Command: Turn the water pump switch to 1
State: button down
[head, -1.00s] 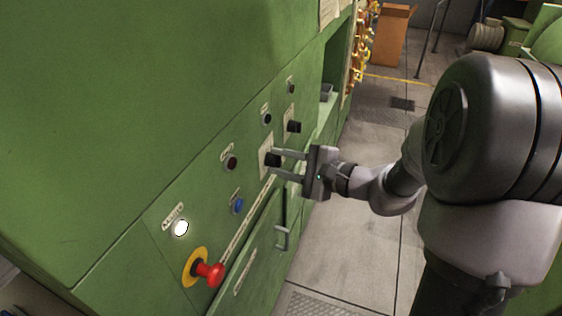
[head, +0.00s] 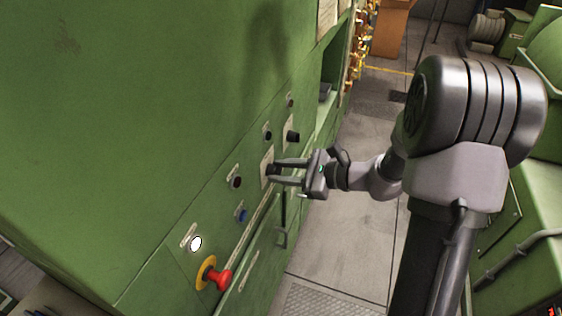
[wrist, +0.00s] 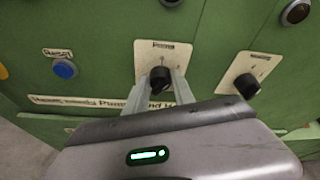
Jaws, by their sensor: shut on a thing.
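The black rotary switch (wrist: 160,78) sits on a pale label plate (wrist: 150,52) on the green panel. My gripper (wrist: 158,90) is shut on this black knob, with one finger on each side of it. The plate's lettering is too small to read, so I cannot tell which position the knob is in. In the head view the switch (head: 272,169) is partly hidden by the fingers of my gripper (head: 279,174), which reach it from the right.
A second black switch (wrist: 246,86) on its own plate is to the right. A blue button (wrist: 65,69) is to the left. In the head view, a lit white button (head: 196,244) and a red emergency knob (head: 222,279) are lower down. A door handle (head: 281,238) is below the gripper.

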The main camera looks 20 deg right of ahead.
jog(key=shift+w+d+m+g+y+p, duration=0.1)
jog(key=shift+m+g+y+p, duration=0.2)
jog(key=shift+m+p, duration=0.55)
jog(key=shift+w+d+m+g+y+p, duration=0.15)
jog(key=shift+m+g+p, duration=0.25)
jog(key=shift+m+p, duration=0.45)
jog(key=shift+a+p, duration=0.1)
jog(key=shift+p, duration=0.2)
jog(key=shift+s, duration=0.1)
jog(key=c, duration=1.1)
grip_release()
jog(key=p+v, duration=0.2)
jog(key=v, duration=1.5)
jog(key=shift+d, duration=0.25)
